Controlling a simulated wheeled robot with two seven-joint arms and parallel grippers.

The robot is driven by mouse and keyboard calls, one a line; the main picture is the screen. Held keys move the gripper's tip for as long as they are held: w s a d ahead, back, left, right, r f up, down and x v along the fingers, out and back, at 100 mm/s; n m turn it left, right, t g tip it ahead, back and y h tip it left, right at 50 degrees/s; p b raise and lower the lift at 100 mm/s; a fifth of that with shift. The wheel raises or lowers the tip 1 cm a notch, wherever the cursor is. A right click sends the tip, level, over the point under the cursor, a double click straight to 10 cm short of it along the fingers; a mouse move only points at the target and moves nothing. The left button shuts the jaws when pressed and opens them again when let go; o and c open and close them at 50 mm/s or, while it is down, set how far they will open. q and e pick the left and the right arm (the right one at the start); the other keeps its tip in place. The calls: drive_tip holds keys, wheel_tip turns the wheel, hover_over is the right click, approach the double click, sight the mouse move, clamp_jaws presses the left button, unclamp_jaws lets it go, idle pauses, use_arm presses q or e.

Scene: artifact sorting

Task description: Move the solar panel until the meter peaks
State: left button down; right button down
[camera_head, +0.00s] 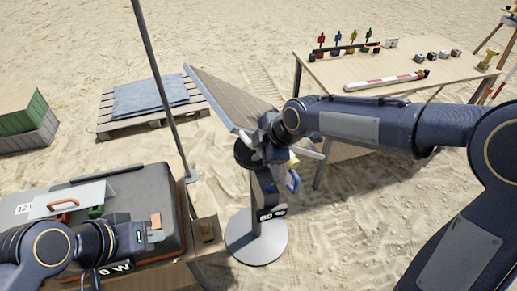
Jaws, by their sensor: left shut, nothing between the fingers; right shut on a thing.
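The solar panel (228,98) is tilted on a stand with a round grey base (257,248) in the middle of the head view. A dark sign on the post (272,214) seems to read 60 with a mark after it. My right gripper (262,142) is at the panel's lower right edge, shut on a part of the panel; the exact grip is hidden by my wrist. My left gripper (158,232) is shut and empty over the dark case at lower left. A small display (116,268), partly covered by my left arm, shows "0 W"; any digits before that are hidden.
A blue handle (293,182) juts from the stand. A thin pole (160,85) rises left of the panel. The dark case (155,190) is at lower left, a pallet (112,121) behind, and a wooden table (345,70) with small items at upper right.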

drive_tip(key=f+b, duration=0.1)
drive_tip(key=s+a+f+h+b, duration=0.1)
drive_tip(key=b, duration=0.1)
drive_tip(key=shift+a+f+n+t+h, duration=0.1)
drive_tip(key=shift+a+n+t+h, duration=0.2)
drive_tip(key=shift+t, duration=0.1)
drive_tip(key=c, duration=1.7)
unclamp_jaws()
drive_tip(key=shift+d, duration=0.1)
drive_tip(key=b+v, duration=0.1)
drive_tip(key=v, duration=0.6)
drive_tip(key=shift+s+r, duration=0.15)
drive_tip(key=shift+r, duration=0.2)
drive_tip(key=shift+d, duration=0.15)
